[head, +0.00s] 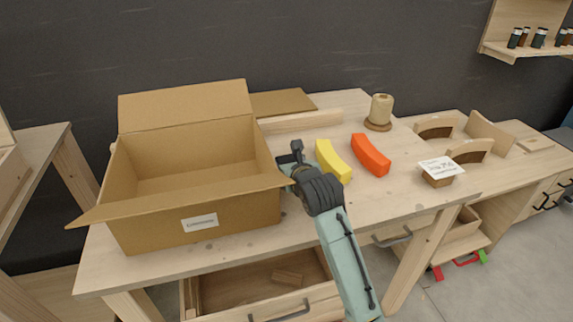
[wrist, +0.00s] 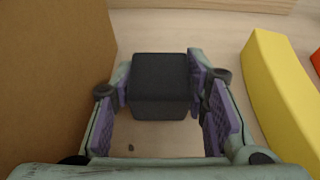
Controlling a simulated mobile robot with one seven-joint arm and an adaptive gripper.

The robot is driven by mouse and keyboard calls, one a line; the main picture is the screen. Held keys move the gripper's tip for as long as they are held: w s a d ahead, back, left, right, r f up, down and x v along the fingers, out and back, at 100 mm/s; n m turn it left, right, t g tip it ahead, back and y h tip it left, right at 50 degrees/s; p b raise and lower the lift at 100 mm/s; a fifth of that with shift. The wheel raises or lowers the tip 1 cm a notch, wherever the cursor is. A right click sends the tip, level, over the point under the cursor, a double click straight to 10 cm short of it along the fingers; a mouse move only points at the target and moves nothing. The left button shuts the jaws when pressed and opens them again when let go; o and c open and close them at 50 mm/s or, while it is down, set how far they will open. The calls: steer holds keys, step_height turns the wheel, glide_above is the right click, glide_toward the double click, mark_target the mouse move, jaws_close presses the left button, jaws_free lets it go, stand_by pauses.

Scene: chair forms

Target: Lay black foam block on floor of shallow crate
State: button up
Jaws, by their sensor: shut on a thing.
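The black foam block (wrist: 160,88) is dark and cube-like in the wrist view. It sits between the purple-padded fingers of my gripper (wrist: 159,82), which is shut on it. In the head view my gripper (head: 297,158) is over the table, just right of an open cardboard box (head: 205,213); the block is hard to make out there. The box has its flaps spread, a white label on its front and an empty-looking floor. Its brown side wall also fills the left of the wrist view (wrist: 50,75). I cannot tell whether this box is the shallow crate.
A yellow curved piece (head: 333,160) and an orange one (head: 371,155) lie right of my gripper. A thread spool (head: 380,110) stands behind them. A small labelled block (head: 440,175) is near the right table end. An open wooden drawer (head: 245,290) shows below the tabletop (head: 390,195).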

steer(key=shift+f, duration=0.4)
steer(key=shift+f, duration=0.1)
steer(key=o, duration=0.7)
steer(key=shift+o, duration=0.2)
